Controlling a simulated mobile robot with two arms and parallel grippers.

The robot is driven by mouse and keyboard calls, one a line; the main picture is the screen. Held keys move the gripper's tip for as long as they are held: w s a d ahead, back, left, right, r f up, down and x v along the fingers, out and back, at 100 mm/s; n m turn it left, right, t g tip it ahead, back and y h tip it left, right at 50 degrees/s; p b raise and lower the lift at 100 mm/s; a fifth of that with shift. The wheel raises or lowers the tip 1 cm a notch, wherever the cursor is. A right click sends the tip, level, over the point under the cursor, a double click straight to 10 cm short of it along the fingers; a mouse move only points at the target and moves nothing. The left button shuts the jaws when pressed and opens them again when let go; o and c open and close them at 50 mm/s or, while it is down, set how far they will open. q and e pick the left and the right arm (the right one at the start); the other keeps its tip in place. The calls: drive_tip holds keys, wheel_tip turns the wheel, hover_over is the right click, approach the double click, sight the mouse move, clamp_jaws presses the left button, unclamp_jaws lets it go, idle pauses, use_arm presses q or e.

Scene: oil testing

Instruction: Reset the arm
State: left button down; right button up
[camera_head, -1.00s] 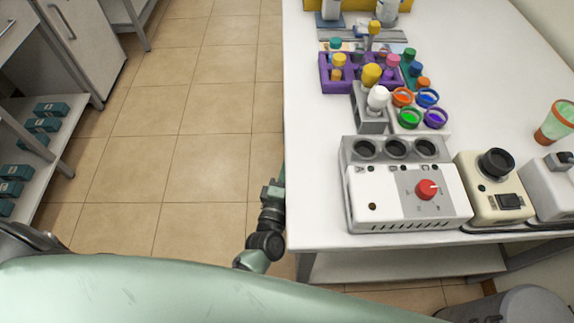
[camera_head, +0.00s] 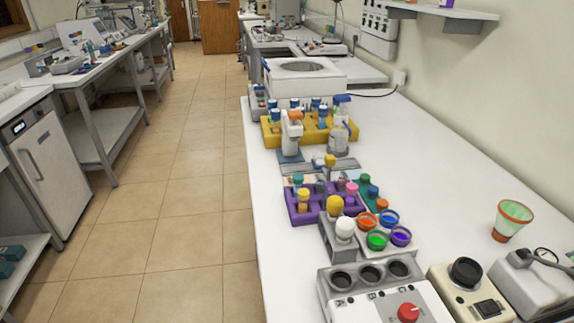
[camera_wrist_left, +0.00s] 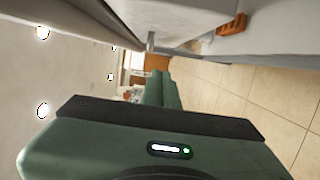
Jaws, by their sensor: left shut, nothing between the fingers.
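In the left wrist view, my left gripper (camera_wrist_left: 166,88) shows as two green fingers close together, extending from a green body with a black edge and a small lit indicator. It is shut with nothing between the fingers. Tiled floor and pale furniture lie beyond it. Neither of my grippers shows in the head view, and my right gripper is in neither current view.
The white bench (camera_head: 420,150) at right holds a purple rack (camera_head: 296,215), a yellow rack (camera_head: 272,137), a white device with a red knob (camera_head: 408,313) and a striped cup (camera_head: 511,220). The tiled floor aisle (camera_head: 190,190) at left is clear.

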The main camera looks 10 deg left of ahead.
use_arm(q)
drive_tip(key=s+a+f+m+g+h, duration=0.1)
drive_tip(key=s+f+m+g, duration=0.25)
drive_tip(key=f, duration=0.55)
drive_tip(key=s+f+m+g+h+p, duration=0.1)
drive_tip(key=s+f+m+g, duration=0.2)
drive_tip(key=s+f+m, duration=0.35)
drive_tip(key=s+a+f+m+g+h, duration=0.1)
drive_tip(key=s+f+m+g, duration=0.2)
drive_tip(key=f, duration=0.8)
drive_tip(key=s+a+f+m+g+y, duration=0.1)
drive_tip(key=s+a+f+m+g, duration=0.2)
drive_tip(key=s, duration=0.7)
drive_tip(key=s+a+f+m+g+y, duration=0.1)
drive_tip(key=s+a+f+m+g, duration=0.3)
drive_tip(key=s+f, duration=0.3)
drive_tip(key=s+a+p, duration=0.1)
drive_tip(key=s, duration=0.2)
drive_tip(key=shift+a+m, duration=0.4)
drive_tip(key=shift+g, duration=0.25)
